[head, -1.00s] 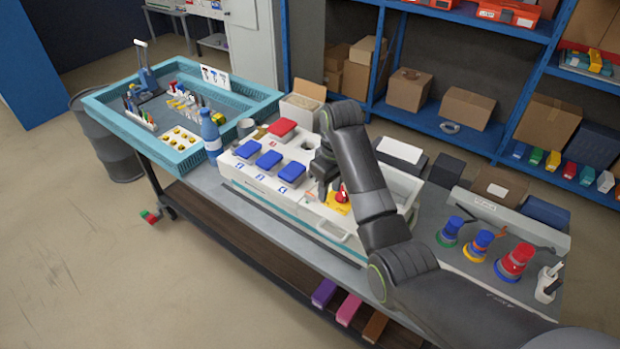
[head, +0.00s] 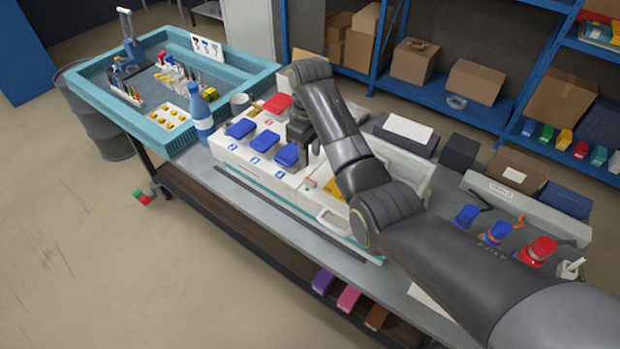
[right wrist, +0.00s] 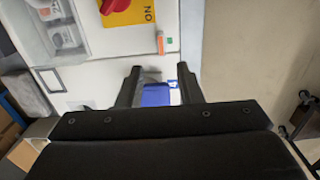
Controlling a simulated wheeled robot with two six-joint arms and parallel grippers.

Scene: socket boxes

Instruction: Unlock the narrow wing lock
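No part that I can surely tell as the narrow wing lock shows. The white socket box (head: 262,178) stands on the grey table, with several blue lids and one red lid (head: 278,104) on top. My right gripper (head: 311,153) is over the box beside the rightmost blue lid (head: 286,155). In the right wrist view its two fingers (right wrist: 158,75) are apart, with a blue lid (right wrist: 158,96) seen between them; I cannot tell if they touch it. A red knob (right wrist: 116,5) on a yellow plate (right wrist: 138,12) shows at the top. My left gripper is out of view.
A teal tray (head: 110,112) with tools and a blue bottle (head: 200,115) stand to the left. Several coloured plugs, including a red one (head: 537,252), stand right, beyond my arm.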

